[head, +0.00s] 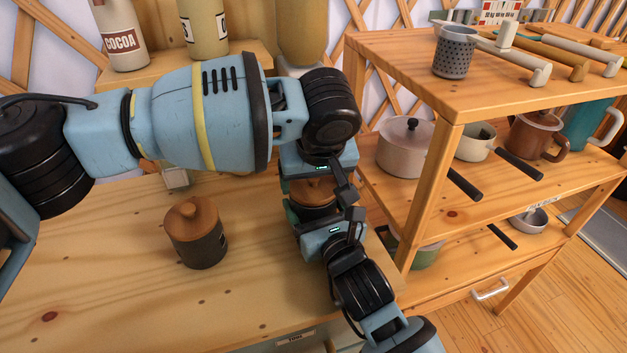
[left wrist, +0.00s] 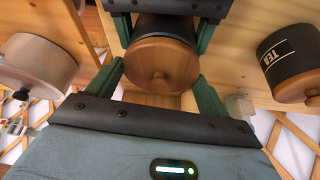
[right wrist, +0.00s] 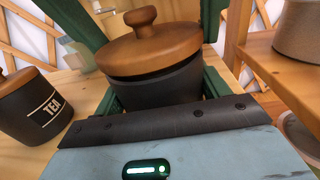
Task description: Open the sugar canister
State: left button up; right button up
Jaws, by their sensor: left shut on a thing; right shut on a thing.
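The dark canister with a wooden, knobbed lid (head: 313,190) is mostly hidden between my two grippers in the head view. Its label is out of sight. My left gripper (head: 318,180) reaches it from above, its green fingers on either side of the lid (left wrist: 160,66) in the left wrist view. My right gripper (head: 308,213) is shut on the canister's dark body (right wrist: 160,85) in the right wrist view. A dark band shows below the lid there; I cannot tell whether the lid is raised.
A TEA canister (head: 197,236), its label legible in the right wrist view (right wrist: 38,105), stands on the wooden counter (head: 110,270) to the left. A wooden shelf (head: 440,215) with pots and mugs stands close on the right. A COCOA bottle (head: 121,38) stands behind.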

pick_arm(q)
jog(key=shift+r, duration=0.65)
jog(key=shift+r, duration=0.2)
jog(key=shift+r, duration=1.9)
pick_arm(e)
jog(key=o, duration=1.5)
jog(key=shift+s, duration=0.1)
pick_arm(q)
jog(key=shift+f+b, duration=0.3)
jog(key=shift+f, duration=0.45)
pick_arm(e)
jog(key=v, duration=1.2)
